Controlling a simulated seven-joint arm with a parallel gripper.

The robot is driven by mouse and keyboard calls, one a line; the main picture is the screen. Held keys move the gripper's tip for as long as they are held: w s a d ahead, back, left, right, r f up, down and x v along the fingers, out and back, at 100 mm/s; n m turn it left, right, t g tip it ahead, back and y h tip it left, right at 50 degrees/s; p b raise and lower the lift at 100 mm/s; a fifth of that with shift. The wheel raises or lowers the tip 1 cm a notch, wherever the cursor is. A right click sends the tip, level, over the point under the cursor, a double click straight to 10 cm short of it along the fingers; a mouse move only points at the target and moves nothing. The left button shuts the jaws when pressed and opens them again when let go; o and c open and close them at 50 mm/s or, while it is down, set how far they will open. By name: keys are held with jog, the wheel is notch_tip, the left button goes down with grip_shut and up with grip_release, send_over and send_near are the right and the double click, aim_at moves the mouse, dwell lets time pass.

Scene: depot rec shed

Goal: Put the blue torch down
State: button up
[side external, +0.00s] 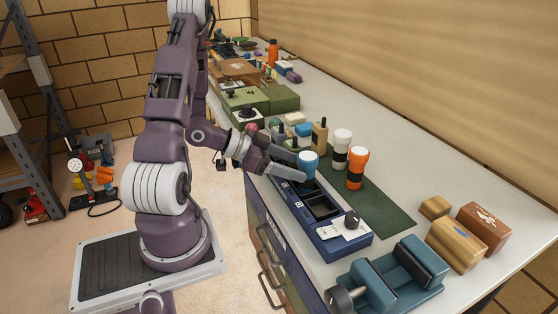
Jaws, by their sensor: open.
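The blue torch (308,162) is upright, head up, at the far end of the navy tray-like holder (345,245). Its lower part is hidden, so I cannot tell whether it rests in a slot or stands just clear of it. My gripper (302,168) is open, with its two fingers reaching in from the left at the torch, one on the near side and one partly behind it. I cannot tell whether either finger touches it. The nearer dark slots of the holder look empty.
A white torch (342,142) and an orange torch (356,172) stand upright on the green mat (385,209), close right of the blue one. Small bottles and blocks crowd behind. A blue vise-like clamp (410,270) and wooden blocks (458,240) are at the near end.

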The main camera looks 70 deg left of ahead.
jog(key=shift+v, duration=2.3)
jog(key=a+y, duration=0.1)
jog(key=w+a+g+y, duration=0.1)
jog(key=a+g, duration=0.1)
jog(key=shift+w+a+f+y, duration=0.1)
jog(key=shift+w+a+y, duration=0.2)
jog(key=shift+w+y, duration=0.1)
jog(key=r+y, duration=0.1)
jog(key=w+a+r+g+y, duration=0.1)
jog(key=shift+w+r, duration=0.3)
jog(key=d+r+n+g+y, duration=0.1)
jog(key=d+r+n+y, duration=0.2)
jog(key=r, duration=0.6)
jog(key=s+d+r+g+h, duration=0.1)
jog(key=s+d+h, duration=0.1)
jog(key=s+d, duration=0.5)
jog(key=s+d+r+g+h, duration=0.1)
jog(key=s+d+r+h, duration=0.1)
jog(key=s+d, duration=0.5)
jog(key=d, duration=0.6)
jog(key=shift+s+r+h, duration=0.2)
jog(key=shift+s+h, duration=0.1)
